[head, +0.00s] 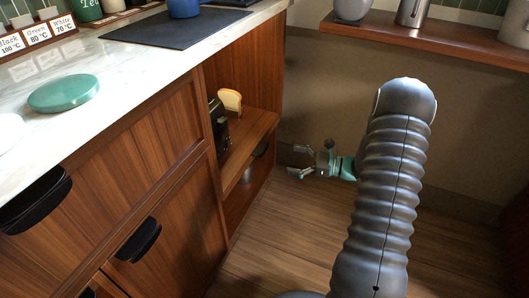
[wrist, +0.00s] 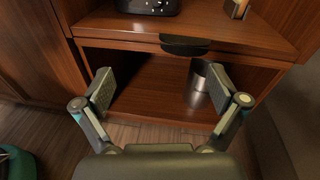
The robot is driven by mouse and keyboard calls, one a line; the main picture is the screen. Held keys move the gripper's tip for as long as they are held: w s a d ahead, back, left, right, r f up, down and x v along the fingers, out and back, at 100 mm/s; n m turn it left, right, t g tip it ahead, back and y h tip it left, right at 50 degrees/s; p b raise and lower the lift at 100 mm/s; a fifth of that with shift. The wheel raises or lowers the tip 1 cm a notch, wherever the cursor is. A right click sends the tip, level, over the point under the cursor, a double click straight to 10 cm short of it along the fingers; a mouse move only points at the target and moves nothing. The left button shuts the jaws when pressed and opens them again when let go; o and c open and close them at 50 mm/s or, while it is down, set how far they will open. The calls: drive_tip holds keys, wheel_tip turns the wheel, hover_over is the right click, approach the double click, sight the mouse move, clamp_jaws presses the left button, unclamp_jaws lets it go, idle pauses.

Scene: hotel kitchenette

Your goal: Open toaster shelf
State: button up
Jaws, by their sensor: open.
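The toaster shelf (head: 250,132) is a brown wooden board in the open bay at the end of the counter. A black toaster (head: 216,127) and a bread slice (head: 230,101) stand on it. In the wrist view the shelf front (wrist: 120,37) carries a black handle (wrist: 184,45), and the toaster's base (wrist: 148,6) shows at the top. The shelf front looks roughly in line with the cabinet. My gripper (head: 296,160) is open and empty in front of the bay. In the wrist view its fingers (wrist: 158,88) are wide apart, below and short of the handle, not touching it.
Under the shelf is an open compartment with a metal cylinder (wrist: 196,88) behind the right finger. Cabinet fronts with black handles (head: 140,240) stand at left under the marble counter (head: 130,80). A wall shelf (head: 440,40) is at upper right. The floor (head: 270,240) before the bay is clear.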

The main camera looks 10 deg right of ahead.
sight(265, 151)
wheel_tip(265, 151, down, 4)
drive_tip(key=w+d+r+m+t, duration=0.1)
drive_tip(key=w+d+m+t, duration=0.1)
drive_tip(key=d, duration=0.1)
drive_tip(key=x, duration=1.3)
drive_tip(key=shift+a+f+p, duration=0.2)
drive_tip(key=shift+f+p, duration=0.15)
drive_tip(key=c, duration=1.5)
drive_tip(key=shift+o, duration=0.2)
drive_tip(key=shift+s, duration=0.15)
